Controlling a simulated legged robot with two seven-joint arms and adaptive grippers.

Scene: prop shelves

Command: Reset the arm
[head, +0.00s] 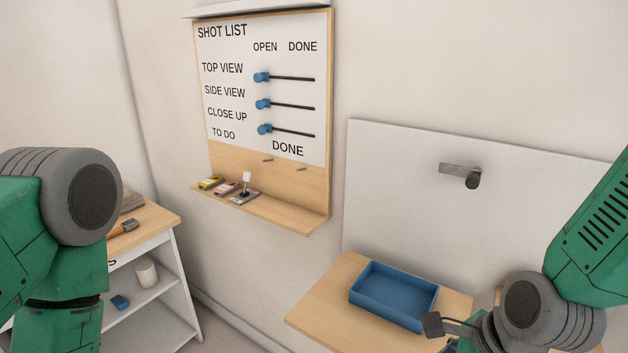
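My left arm, green with a grey joint, fills the left edge of the head view. Its gripper is out of the picture. My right arm comes in from the right edge and bends at a grey joint low in the view. A small dark part and a cable at its wrist end, by my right gripper (437,325), show near the front of the blue tray (428,309). The fingers cannot be made out, and nothing is seen held. The tray looks empty and sits on a wooden shelf (325,316).
A shot list board (243,142) hangs on the wall with three blue sliders at the left ends of their slots. Its ledge (305,224) holds small items. A grey hook (462,174) juts from the white panel. A white shelf unit (173,258) stands left.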

